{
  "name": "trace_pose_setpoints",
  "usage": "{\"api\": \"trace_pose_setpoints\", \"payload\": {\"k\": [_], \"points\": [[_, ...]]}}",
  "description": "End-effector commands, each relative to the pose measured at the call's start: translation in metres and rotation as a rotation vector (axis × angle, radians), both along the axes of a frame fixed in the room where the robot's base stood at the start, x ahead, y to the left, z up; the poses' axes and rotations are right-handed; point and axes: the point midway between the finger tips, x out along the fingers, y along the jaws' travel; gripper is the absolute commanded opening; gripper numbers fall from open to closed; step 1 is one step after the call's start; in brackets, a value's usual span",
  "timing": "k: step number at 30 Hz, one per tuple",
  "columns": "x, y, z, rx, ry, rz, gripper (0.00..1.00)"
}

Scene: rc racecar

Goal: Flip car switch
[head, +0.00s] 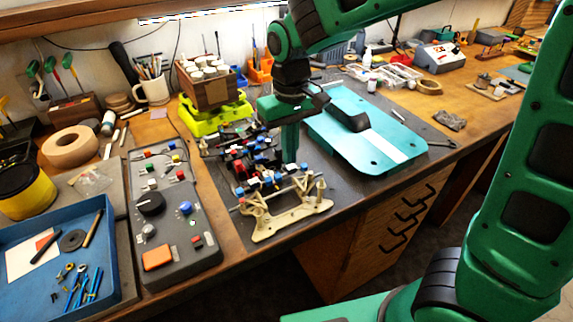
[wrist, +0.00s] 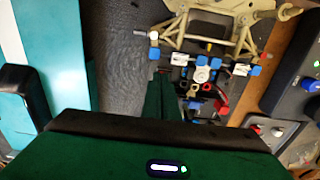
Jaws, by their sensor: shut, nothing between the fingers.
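The open car chassis (head: 262,172) lies on the dark mat, with a beige suspension frame (head: 285,212) at its near end. Red, blue, white and black parts crowd it. My gripper (head: 289,158) points down at the chassis's right side, its fingers shut and empty. In the wrist view, the shut fingers (wrist: 160,78) are beside the chassis electronics (wrist: 200,80), near a blue block (wrist: 154,53). The beige frame (wrist: 215,22) shows above them. I cannot tell which part is the switch, nor whether the fingertips touch anything.
The teal car body shell (head: 368,130) lies right of my gripper. A grey control box (head: 172,215) with knobs stands at left, beside a blue tray (head: 60,270). A lime-green stand (head: 215,113) with a wooden box is behind the chassis. Bare mat (head: 335,188) shows between chassis and shell.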

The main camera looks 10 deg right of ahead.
Motion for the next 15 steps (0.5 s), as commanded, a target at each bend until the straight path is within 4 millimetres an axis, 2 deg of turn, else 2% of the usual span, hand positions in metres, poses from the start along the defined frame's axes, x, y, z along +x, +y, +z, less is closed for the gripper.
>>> {"api": "trace_pose_setpoints", "payload": {"k": [15], "points": [[-0.0003,-0.0001,-0.0068,0.0,0.001,0.0,0.0]]}}
